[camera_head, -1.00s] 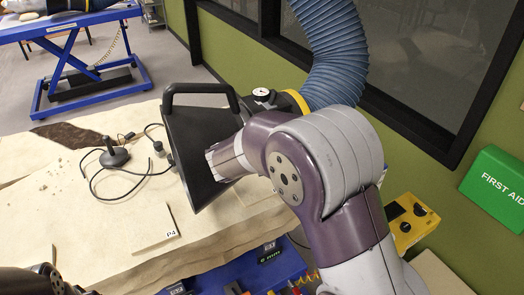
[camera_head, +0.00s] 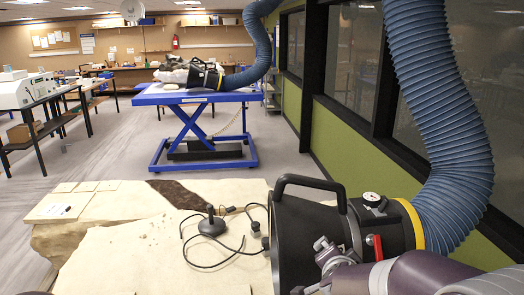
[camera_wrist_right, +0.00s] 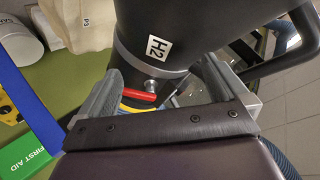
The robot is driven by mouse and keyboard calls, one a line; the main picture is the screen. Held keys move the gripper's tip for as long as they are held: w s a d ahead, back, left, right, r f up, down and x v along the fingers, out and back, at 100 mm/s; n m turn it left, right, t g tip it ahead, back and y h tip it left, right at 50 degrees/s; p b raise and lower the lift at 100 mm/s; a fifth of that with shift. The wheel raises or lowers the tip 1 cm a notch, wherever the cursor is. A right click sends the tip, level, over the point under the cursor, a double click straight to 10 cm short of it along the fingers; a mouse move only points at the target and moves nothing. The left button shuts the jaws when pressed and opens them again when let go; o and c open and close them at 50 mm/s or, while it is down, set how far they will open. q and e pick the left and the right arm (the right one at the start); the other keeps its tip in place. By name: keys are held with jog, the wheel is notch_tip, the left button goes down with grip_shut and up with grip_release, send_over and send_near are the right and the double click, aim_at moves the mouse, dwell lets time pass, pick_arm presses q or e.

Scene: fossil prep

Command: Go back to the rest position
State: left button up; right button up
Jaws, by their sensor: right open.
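My right gripper (camera_head: 318,268) is at the lower right of the head view, in front of the black extraction hood (camera_head: 290,232). In the right wrist view my right gripper (camera_wrist_right: 158,88) is open, its fingers apart, with the hood (camera_wrist_right: 160,30) labelled H2 close beyond them. A red lever (camera_wrist_right: 138,96) shows between the fingers; I cannot tell whether they touch it. The hood has a handle on top, a round gauge (camera_head: 372,199) and a yellow collar joined to a blue hose (camera_head: 440,120). My left gripper is not in view.
The pale fossil slab (camera_head: 130,255) fills the lower left. A small black stand (camera_head: 211,224) with loose cables lies on it near the hood. A blue lift table (camera_head: 200,97) stands behind, across open floor. A green wall with windows runs along the right.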

jog(key=s+f+n+g+y, duration=0.2)
jog(key=s+f+n+g, duration=0.3)
jog(key=s, duration=0.4)
jog(key=s+f+n+g+y, duration=0.1)
jog(key=s+f+n+g, duration=0.2)
jog(key=s+f+n, duration=0.5)
jog(key=s+a+f+g+b, duration=0.1)
jog(key=s+f+b, duration=0.3)
jog(key=f+b, duration=0.6)
jog(key=shift+f+m+g+b, duration=0.4)
jog(key=shift+b, duration=0.25)
